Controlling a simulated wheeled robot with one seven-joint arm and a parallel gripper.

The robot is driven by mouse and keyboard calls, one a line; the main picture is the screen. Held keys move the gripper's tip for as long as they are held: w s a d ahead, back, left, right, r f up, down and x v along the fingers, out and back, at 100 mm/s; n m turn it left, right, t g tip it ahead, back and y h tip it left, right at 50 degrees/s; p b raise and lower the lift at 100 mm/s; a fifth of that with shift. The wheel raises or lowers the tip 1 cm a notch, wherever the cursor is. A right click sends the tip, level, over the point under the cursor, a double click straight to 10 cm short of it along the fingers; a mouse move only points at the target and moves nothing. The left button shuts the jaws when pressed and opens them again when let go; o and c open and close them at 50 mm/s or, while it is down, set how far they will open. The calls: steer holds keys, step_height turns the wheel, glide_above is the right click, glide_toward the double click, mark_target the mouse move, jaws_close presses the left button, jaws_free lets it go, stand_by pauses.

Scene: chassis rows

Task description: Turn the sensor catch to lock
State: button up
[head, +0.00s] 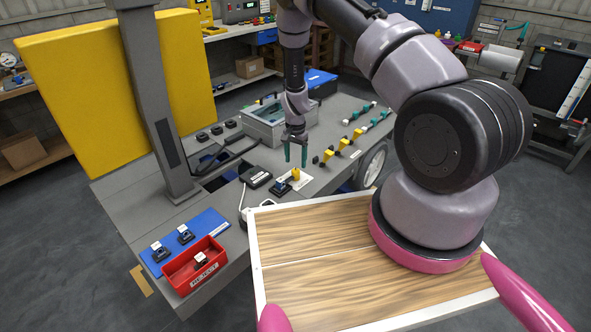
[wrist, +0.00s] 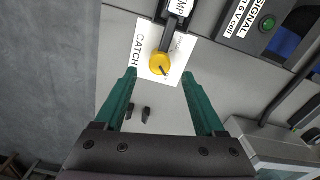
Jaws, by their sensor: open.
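The sensor catch is a round yellow knob (wrist: 159,64) with a dark mark on it, on a white card (wrist: 147,42) lettered CATCH. In the head view the yellow knob (head: 295,174) sits on the grey bench top, just below my gripper (head: 296,154). My gripper (wrist: 159,76) is open and empty, with its teal fingers pointing down. In the wrist view the fingertips lie on either side of the knob, apart from it. A dark connector piece (wrist: 177,14) adjoins the knob. I cannot tell the catch's lock position.
A box marked SIGNAL with a green light (wrist: 268,25) is beside the catch. A clear-lidded grey case (head: 280,122) stands behind my gripper. Yellow and teal connectors (head: 342,150) stand in a row to the right. A red REJECT bin (head: 194,267) is at the front left.

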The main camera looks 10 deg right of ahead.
step_height(320, 180, up, 4)
steer(key=shift+r, duration=0.15)
stand_by(0.3)
step_height(320, 180, up, 18)
steer(key=t+y, duration=0.1)
glide_above(296, 171)
steer(key=w, duration=0.1)
steer(key=s+d+r+n+t+y, duration=0.1)
steer(key=s+r, duration=0.2)
steer(key=r, duration=0.5)
steer(key=s+d+r+t, duration=0.1)
steer(key=s+r, duration=0.1)
steer(key=r, duration=0.7)
steer(key=s+d+r+n+t, duration=0.2)
steer(key=s+r, duration=0.9)
steer(key=r, duration=0.1)
steer(key=s+d+r+t, duration=0.1)
steer(key=s+r, duration=0.1)
steer(key=s, duration=0.5)
steer(key=s+d+r+n+t, duration=0.1)
steer(key=s+r, duration=0.2)
steer(key=s, duration=0.5)
steer(key=shift+r, duration=0.15)
steer(key=shift+a, duration=0.15)
